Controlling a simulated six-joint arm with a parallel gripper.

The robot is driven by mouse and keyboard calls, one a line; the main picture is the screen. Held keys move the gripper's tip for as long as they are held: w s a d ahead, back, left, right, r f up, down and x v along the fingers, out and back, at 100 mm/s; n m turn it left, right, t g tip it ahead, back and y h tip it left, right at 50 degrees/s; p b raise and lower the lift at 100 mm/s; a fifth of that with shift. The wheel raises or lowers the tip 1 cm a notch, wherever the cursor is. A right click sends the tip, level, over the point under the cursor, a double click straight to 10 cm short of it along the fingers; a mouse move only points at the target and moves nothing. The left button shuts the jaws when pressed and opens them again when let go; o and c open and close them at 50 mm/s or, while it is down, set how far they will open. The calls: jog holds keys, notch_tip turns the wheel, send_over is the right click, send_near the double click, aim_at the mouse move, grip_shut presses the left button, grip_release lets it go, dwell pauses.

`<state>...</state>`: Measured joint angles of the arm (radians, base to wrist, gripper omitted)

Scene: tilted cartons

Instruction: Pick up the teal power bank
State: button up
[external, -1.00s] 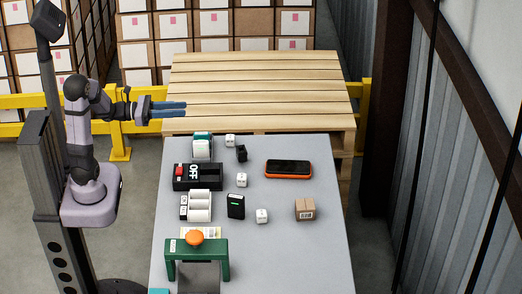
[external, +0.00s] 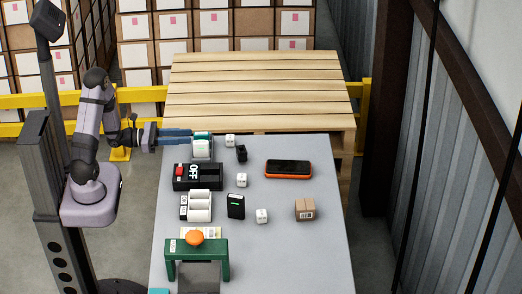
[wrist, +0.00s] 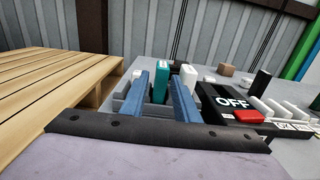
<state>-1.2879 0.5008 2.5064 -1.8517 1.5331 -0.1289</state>
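The teal power bank (external: 202,134) stands upright at the back of a small grey rack at the table's far left corner. A white block (external: 201,145) stands beside it, on the near side. In the wrist view the teal power bank (wrist: 160,84) shows between my two blue fingers, with the white block (wrist: 189,77) just right of the right finger. My gripper (external: 190,136) is open and level, pointing right, its fingertips at the left side of the rack. I cannot tell whether the fingers touch the power bank; its lower part is partly hidden.
A black box marked OFF (external: 198,177) stands on the near side. White rolls (external: 200,206), a black block (external: 236,206), white cubes, an orange-cased phone (external: 288,169) and a carton (external: 305,209) are spread about. A green frame (external: 197,246) stands in front. A wooden pallet (external: 258,85) lies behind.

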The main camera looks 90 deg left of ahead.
aim_at(201, 136)
jog(key=shift+w, duration=2.85)
jog(key=w, duration=0.2)
jog(key=w+p, duration=0.1)
jog(key=w, duration=0.1)
jog(key=shift+d+r, duration=0.2)
jog(key=shift+d, duration=0.05)
jog(key=shift+w, duration=0.6)
jog(key=shift+c, duration=0.3)
grip_shut()
